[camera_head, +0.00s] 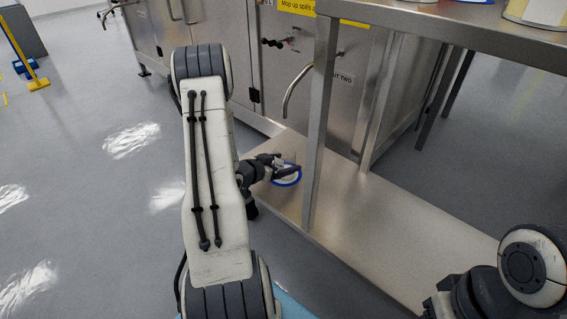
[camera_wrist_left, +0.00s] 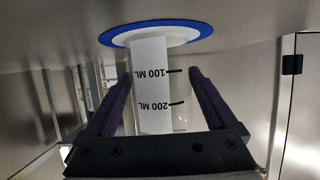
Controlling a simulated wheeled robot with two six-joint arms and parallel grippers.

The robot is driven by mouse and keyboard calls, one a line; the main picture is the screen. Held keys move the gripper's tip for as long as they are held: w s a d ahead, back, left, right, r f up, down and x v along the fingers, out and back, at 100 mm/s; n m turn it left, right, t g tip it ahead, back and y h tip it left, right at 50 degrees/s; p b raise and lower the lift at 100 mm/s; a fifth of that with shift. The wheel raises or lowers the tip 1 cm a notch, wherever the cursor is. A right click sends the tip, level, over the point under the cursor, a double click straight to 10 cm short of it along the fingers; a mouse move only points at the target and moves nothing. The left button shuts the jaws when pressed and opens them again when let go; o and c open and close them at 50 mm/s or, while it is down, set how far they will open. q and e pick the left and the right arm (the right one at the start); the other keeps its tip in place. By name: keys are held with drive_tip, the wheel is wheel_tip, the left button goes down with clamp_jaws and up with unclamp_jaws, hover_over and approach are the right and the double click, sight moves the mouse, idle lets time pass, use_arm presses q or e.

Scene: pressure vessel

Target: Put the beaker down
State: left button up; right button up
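The beaker (camera_wrist_left: 151,85) is a clear cylinder with a white strip and 100 ML and 200 ML marks, seen upside down in the left wrist view. Its base end meets a white disc with a blue rim (camera_wrist_left: 188,33); I cannot tell whether it fully rests there. The disc also shows on the low shelf in the head view (camera_head: 288,181). My left gripper (camera_head: 287,168) is low over the shelf beside the disc. My right gripper is out of view.
The steel low shelf (camera_head: 370,225) is bare to the right of the disc. A table leg (camera_head: 318,120) rises close to the right of my left gripper. The tabletop (camera_head: 460,25) overhangs at upper right. Steel cabinets with curved handles (camera_head: 294,88) stand behind.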

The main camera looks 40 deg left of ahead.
use_arm(q)
drive_tip(key=shift+r, duration=0.1)
drive_tip(key=shift+s+r, duration=0.1)
drive_tip(key=shift+r, duration=0.1)
drive_tip(key=p+v, duration=0.5)
drive_tip(key=v, duration=0.5)
drive_tip(key=shift+s+r+p, duration=0.15)
drive_tip(key=shift+s+p, duration=0.15)
drive_tip(key=shift+p, duration=0.05)
drive_tip(key=shift+s+r, duration=0.1)
drive_tip(key=shift+s, duration=0.45)
